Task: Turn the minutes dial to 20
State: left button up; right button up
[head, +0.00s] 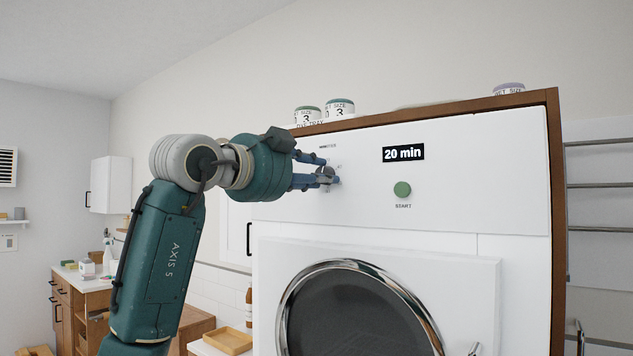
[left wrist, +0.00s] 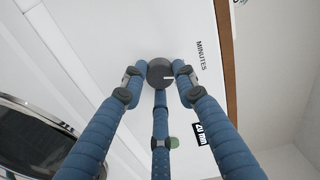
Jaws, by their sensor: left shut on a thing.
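The minutes dial (head: 325,174) is a small grey round knob on the upper left of the white machine's front panel (head: 460,170). The display (head: 403,153) reads "20 min". My left gripper (head: 322,172) is shut on the dial, its blue fingers around the knob's sides; it also shows in the left wrist view (left wrist: 161,76). The fingers partly hide the dial and its markings in the head view. My right gripper is not in view.
A green START button (head: 402,189) is right of the dial, below the display. The round chrome-rimmed door (head: 357,266) is underneath. Labelled tins (head: 340,108) stand on top of the wooden surround (head: 556,200). A rack (head: 600,185) stands at the right.

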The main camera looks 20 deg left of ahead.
pick_arm(q)
jog(key=shift+n+b, duration=0.45)
jog(key=shift+n, duration=1.45)
jog(key=o, duration=1.1)
jog(key=v, duration=1.2)
jog(key=shift+r, duration=0.1)
